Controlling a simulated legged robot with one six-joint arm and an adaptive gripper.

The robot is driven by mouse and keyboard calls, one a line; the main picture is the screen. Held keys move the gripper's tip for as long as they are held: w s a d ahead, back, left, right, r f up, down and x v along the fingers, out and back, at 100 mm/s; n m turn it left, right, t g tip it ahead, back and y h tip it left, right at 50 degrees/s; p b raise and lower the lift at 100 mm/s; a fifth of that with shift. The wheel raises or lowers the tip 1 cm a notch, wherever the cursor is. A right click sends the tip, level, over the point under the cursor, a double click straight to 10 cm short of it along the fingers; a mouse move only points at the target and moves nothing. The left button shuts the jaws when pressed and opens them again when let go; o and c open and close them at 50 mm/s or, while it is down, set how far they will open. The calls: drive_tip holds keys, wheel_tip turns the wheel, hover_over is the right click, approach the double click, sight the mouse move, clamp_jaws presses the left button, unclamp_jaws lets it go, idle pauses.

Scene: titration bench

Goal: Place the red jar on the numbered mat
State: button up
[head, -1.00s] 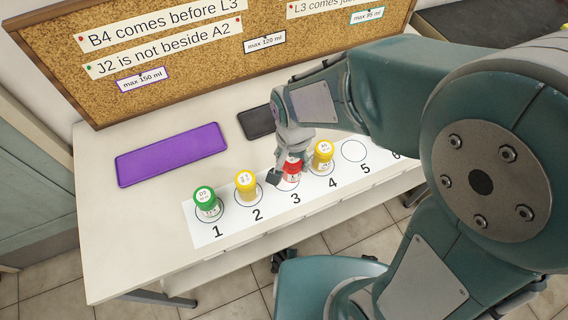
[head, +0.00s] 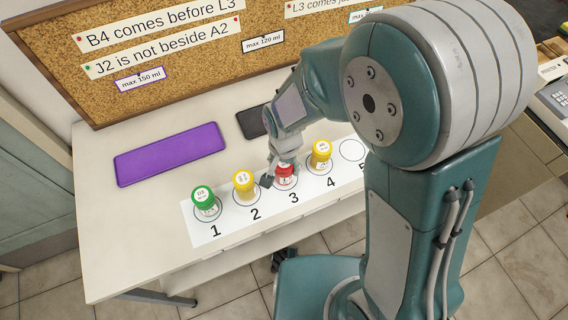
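The red jar (head: 285,182) is at circle 3 of the white numbered mat (head: 232,226), between the yellow jars at circles 2 and 4. My gripper (head: 276,174) is down at the red jar, coming from behind and above. One dark fingertip shows just left of the jar; the other finger is not clearly visible. The gripper covers part of the jar's upper side. I cannot tell whether the fingers touch or grip it, or whether the jar's base rests flat on the mat.
A green-capped jar (head: 205,202) stands at circle 1, yellow jars (head: 244,184) and (head: 321,154) at circles 2 and 4. Circle 5 (head: 352,150) is empty. A purple tray (head: 170,154) and a dark tray (head: 250,124) lie behind; a corkboard (head: 190,55) stands at the back.

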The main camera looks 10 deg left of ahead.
drive_tip(key=shift+o, duration=0.6)
wheel_tip(320, 180, up, 12)
drive_tip(key=shift+r, duration=0.15)
drive_tip(key=s+d+r+n+t, duration=0.1)
drive_tip(key=s+d+r, duration=0.3)
drive_tip(key=d, duration=0.6)
drive_tip(key=s+d+r+n+t, duration=0.1)
drive_tip(key=s+d+r+t, duration=0.3)
drive_tip(key=d+r, duration=0.4)
drive_tip(key=shift+s+d+r+n+t, duration=0.15)
drive_tip(key=shift+s+d+n+t, duration=0.15)
drive_tip(key=shift+d, duration=0.8)
